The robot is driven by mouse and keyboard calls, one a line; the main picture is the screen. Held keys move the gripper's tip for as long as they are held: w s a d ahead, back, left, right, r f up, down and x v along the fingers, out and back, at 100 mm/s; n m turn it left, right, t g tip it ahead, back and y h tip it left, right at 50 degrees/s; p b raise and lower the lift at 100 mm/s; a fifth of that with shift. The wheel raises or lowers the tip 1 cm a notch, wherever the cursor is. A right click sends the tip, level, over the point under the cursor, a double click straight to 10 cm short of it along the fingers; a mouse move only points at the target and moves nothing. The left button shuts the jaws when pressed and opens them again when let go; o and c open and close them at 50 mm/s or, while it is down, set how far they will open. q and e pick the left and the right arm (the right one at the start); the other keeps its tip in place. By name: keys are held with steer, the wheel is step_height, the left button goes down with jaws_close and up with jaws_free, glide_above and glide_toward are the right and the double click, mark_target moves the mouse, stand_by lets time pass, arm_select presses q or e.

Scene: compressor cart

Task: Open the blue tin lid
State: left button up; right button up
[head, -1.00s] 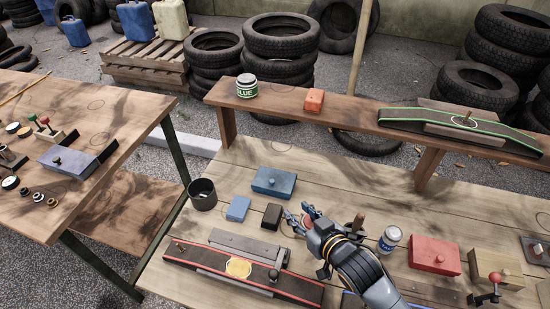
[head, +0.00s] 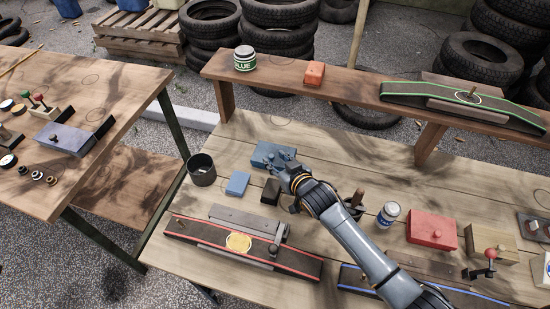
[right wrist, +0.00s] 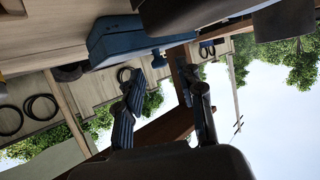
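The blue tin (head: 268,154) lies on the wooden bench, its lid on, beyond a small light blue block. In the right wrist view the blue tin (right wrist: 118,38) shows at the top, with a blue knob (right wrist: 157,56) standing out from its lid. My right gripper (head: 284,163) is at the tin's right side in the head view and partly covers the tin and its knob. In the right wrist view my right gripper (right wrist: 165,82) has its fingers apart with nothing between them; the knob is just past the fingertips. My left gripper is not in view.
A light blue block (head: 238,183), a dark block (head: 270,191) and a black cup (head: 202,170) stand near the tin. A red tin (head: 432,229) and a small jar (head: 388,214) are to the right. A raised shelf (head: 300,92) runs behind.

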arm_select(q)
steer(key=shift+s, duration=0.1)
arm_select(e)
steer(key=shift+w+a+f, duration=0.25)
steer(key=shift+w+a, duration=0.05)
steer(key=shift+w, duration=0.25)
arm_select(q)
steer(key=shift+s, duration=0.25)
arm_select(e)
jaws_close()
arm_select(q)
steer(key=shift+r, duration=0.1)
arm_select(e)
steer(key=shift+r, duration=0.1)
